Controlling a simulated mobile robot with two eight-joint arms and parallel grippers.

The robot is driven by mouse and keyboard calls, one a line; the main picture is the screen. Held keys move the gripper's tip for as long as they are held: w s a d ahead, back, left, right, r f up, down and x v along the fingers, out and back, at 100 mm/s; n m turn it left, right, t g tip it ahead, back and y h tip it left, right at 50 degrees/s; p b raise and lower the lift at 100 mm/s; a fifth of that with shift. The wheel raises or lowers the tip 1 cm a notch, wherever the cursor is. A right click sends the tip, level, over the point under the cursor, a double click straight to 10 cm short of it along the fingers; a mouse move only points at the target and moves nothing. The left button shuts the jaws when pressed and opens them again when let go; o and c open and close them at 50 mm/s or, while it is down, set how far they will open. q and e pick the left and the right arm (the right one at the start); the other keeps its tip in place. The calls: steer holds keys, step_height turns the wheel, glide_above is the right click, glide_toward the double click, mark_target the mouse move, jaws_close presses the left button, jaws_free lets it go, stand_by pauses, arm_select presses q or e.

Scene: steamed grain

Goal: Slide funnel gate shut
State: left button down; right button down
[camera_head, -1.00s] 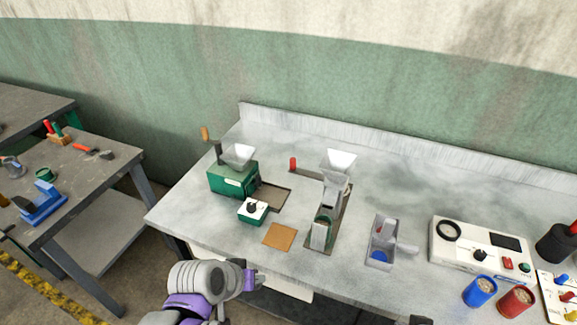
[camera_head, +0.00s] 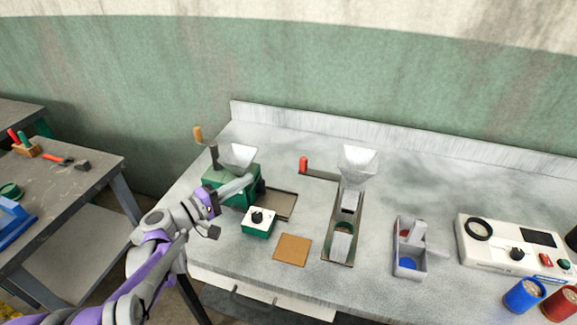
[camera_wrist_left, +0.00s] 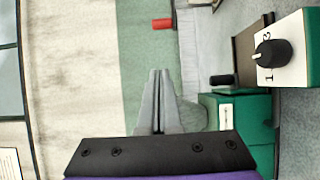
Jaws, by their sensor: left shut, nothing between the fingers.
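The funnel (camera_head: 358,165) is a pale square hopper above a narrow stand at the middle of the bench. A dark flat bar with a red handle (camera_head: 304,164) reaches left from the funnel; the red handle also shows at the top of the left wrist view (camera_wrist_left: 163,24). My left gripper (camera_head: 247,181) is in front of the green mill, left of and apart from the red handle. Its grey fingers are together and empty, also in the left wrist view (camera_wrist_left: 158,76). How far the bar is slid in cannot be told. My right gripper is out of view.
The green mill (camera_head: 222,193) with its crank and hopper stands at the left, close to my gripper. A knob box (camera_head: 258,222), brown mat (camera_head: 293,250) and grey scoop box (camera_head: 408,248) lie toward the front. The bench behind the funnel is clear.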

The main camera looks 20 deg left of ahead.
arm_select(q)
steer(key=shift+d, duration=0.1)
steer(key=s+d+p+x, duration=0.1)
steer(key=d+x, duration=0.1)
steer(key=x, duration=1)
steer(key=shift+d, duration=0.4)
steer(key=shift+w, duration=0.1)
steer(key=d, duration=0.3)
steer(key=shift+d+p, duration=0.25)
steer(key=shift+p, duration=0.05)
